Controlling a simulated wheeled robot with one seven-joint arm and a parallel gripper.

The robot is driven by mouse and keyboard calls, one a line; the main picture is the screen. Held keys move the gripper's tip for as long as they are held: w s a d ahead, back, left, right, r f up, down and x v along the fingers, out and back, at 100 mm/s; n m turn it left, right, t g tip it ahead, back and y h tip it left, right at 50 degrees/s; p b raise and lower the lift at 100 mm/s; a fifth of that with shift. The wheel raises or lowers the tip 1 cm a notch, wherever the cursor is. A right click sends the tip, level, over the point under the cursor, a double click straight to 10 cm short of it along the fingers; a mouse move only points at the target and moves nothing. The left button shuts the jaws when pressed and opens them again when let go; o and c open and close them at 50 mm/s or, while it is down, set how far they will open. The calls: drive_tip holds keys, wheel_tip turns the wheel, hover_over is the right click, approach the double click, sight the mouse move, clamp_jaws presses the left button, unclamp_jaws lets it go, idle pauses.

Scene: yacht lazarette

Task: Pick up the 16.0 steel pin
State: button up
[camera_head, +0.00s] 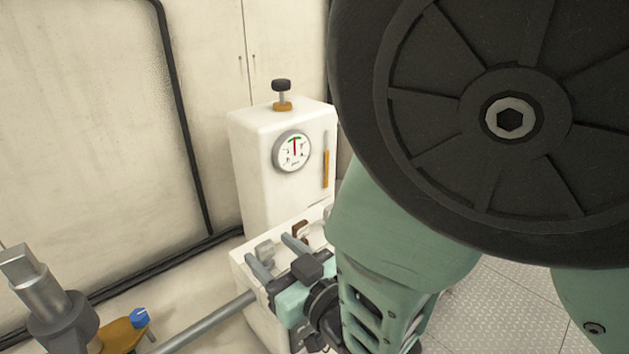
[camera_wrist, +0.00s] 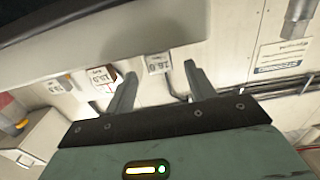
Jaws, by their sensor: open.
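A grey block labelled 16.0 (camera_wrist: 158,63), which looks like the steel pin's head, shows in the wrist view between and just beyond my fingertips. A grey block (camera_head: 264,249) near the fingers in the head view appears to be the same one. My gripper (camera_head: 277,256) is open, and it also shows in the wrist view (camera_wrist: 160,80), with one finger to each side of the label. I see no contact, and nothing is held. The lower part of the pin is hidden.
A brown labelled block (camera_head: 300,230) and another grey block (camera_head: 327,212) stand in the same row on the white box (camera_head: 248,285). Behind is a white cabinet with a gauge (camera_head: 292,150). A grey bar (camera_head: 205,322) runs left of the box.

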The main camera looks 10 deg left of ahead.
sight(266, 247)
drive_tip(key=x, duration=0.3)
drive_tip(key=shift+w+a+p, duration=0.1)
drive_tip(key=shift+a+p, duration=0.05)
drive_tip(key=shift+p, duration=0.2)
drive_tip(key=shift+c, duration=0.3)
drive_tip(key=c, duration=1.1)
drive_tip(key=shift+r, duration=0.1)
